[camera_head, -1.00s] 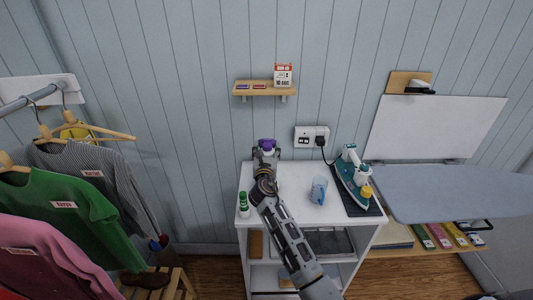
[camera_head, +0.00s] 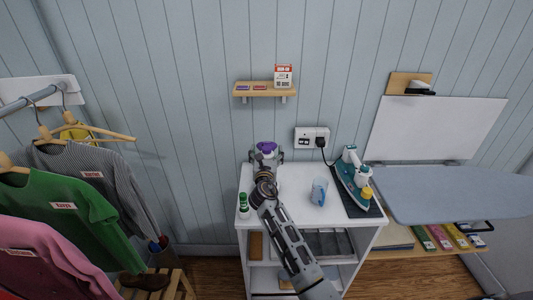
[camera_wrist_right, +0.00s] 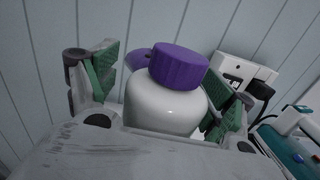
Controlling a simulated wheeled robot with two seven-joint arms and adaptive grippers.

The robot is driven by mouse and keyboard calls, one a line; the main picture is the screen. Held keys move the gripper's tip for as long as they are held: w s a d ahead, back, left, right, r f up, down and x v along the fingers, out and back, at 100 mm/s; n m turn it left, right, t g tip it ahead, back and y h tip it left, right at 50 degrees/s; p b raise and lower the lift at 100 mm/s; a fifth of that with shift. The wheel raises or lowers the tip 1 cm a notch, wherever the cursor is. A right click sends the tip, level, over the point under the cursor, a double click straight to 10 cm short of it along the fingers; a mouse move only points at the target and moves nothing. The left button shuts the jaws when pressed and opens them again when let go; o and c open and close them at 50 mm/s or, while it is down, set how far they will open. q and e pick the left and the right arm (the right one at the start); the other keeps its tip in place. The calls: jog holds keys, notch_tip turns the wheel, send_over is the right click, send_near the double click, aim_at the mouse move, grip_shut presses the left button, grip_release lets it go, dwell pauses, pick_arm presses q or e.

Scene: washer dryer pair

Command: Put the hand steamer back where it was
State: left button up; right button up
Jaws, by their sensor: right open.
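A white, rounded bottle-like body with a purple cap (camera_wrist_right: 178,65) stands at the back left of the white cabinet top; its purple top also shows in the head view (camera_head: 267,147). I cannot tell for sure whether it is the hand steamer. A second purple part shows behind its cap in the right wrist view. My right gripper (camera_head: 266,158) is open, its green-padded fingers spread on either side of the white body, with gaps visible. The lower part of the body is hidden by the gripper. My left gripper is not in view.
On the white cabinet (camera_head: 290,205) stand a green-and-white bottle (camera_head: 243,204), a blue translucent cup (camera_head: 319,191) and a teal iron (camera_head: 353,180) on a dark mat. A wall socket (camera_head: 312,137) and a small shelf (camera_head: 265,90) are behind. Clothes hang left; an ironing board (camera_head: 450,191) is right.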

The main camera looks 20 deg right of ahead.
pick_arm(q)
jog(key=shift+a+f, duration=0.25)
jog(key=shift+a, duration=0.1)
pick_arm(e)
jog(key=v, duration=1.2)
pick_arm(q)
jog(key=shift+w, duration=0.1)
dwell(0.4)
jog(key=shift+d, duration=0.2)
